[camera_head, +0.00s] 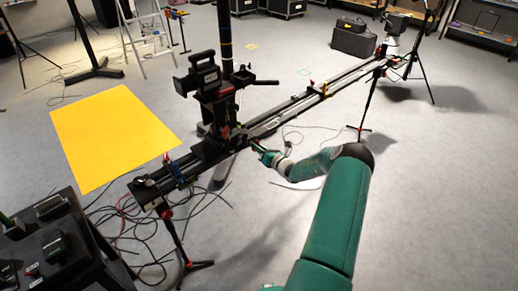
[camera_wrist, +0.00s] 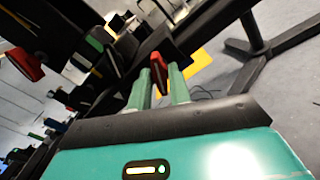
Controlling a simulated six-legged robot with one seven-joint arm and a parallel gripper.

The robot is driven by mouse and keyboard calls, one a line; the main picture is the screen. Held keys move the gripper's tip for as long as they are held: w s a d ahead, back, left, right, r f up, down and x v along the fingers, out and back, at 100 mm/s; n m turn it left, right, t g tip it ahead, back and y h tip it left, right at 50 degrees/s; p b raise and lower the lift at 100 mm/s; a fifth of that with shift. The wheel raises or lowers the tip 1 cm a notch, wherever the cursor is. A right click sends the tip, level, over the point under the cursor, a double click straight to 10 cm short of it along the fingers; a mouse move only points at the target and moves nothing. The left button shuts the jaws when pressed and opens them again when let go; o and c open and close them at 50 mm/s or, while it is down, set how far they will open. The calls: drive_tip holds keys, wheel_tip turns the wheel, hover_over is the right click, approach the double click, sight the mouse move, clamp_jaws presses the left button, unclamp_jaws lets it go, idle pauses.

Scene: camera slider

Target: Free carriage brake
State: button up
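A long black slider rail (camera_head: 285,115) runs diagonally through the head view. Its carriage (camera_head: 212,150) carries a black camera (camera_head: 203,76). My gripper (camera_head: 262,152) is at the carriage's near right side. In the wrist view a red lever (camera_wrist: 158,72) stands between the two green fingers of my gripper (camera_wrist: 159,78). The fingers lie close on both sides of the lever; I cannot tell whether they touch it. The lever's base is against dark carriage parts. In the head view the lever cannot be made out clearly.
A yellow mat (camera_head: 105,135) lies on the grey floor at left. A black table with gear (camera_head: 60,240) stands at the lower left. Loose cables (camera_head: 130,215) lie under the rail. Tripods support the rail ends.

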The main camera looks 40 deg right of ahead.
clamp_jaws()
drive_tip(key=shift+n, duration=0.4)
drive_tip(key=n, duration=2.3)
drive_tip(key=shift+a, duration=0.15)
drive_tip(key=shift+o, duration=2.2)
unclamp_jaws()
